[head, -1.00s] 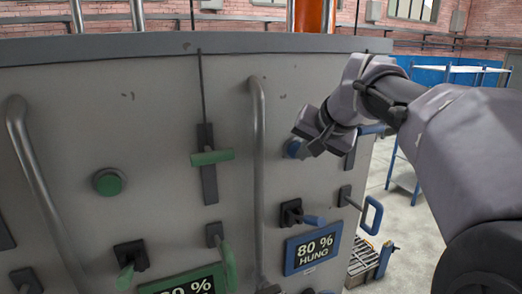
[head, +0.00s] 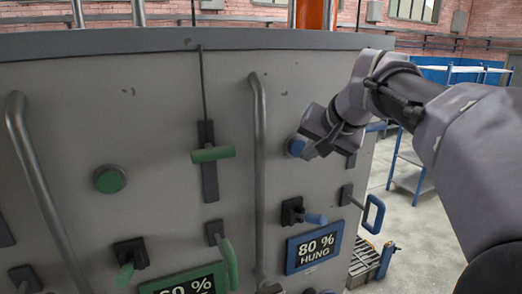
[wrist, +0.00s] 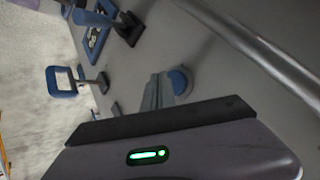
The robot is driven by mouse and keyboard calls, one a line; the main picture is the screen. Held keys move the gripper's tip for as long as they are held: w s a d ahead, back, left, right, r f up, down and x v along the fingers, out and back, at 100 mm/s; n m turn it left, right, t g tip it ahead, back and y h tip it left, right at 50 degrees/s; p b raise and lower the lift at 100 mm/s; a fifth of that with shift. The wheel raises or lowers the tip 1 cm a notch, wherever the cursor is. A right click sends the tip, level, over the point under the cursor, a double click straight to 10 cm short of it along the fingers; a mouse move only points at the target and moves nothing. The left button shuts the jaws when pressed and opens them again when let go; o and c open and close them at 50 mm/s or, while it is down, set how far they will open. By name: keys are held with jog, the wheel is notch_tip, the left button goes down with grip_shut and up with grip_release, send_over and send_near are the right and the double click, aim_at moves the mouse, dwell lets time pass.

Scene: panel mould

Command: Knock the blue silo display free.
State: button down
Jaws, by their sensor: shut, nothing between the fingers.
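The blue-framed display (head: 314,248) on the grey panel reads "80 % HUNG"; it also shows at the top left of the wrist view (wrist: 98,38). Above it on the panel is a round blue button (head: 296,146), which shows in the wrist view (wrist: 179,80) just beyond the fingers. My gripper (head: 308,150) is shut and empty, right beside the blue button and partly in front of it. In the wrist view the fingertips (wrist: 160,88) appear next to the button; I cannot tell whether they touch it.
A blue-gripped lever (head: 300,214) is above the display, and a blue loop handle (head: 372,214) is to its right. A vertical grey pipe (head: 259,170) stands left of the gripper. Green controls, including a round button (head: 110,180), are further left. Open floor lies right.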

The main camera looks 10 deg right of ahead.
jog(key=s+b, duration=0.1)
jog(key=s, duration=0.1)
jog(key=s+d, duration=0.1)
jog(key=s, duration=0.2)
jog(key=shift+b, duration=0.4)
jog(key=shift+w, duration=0.1)
dwell(0.3)
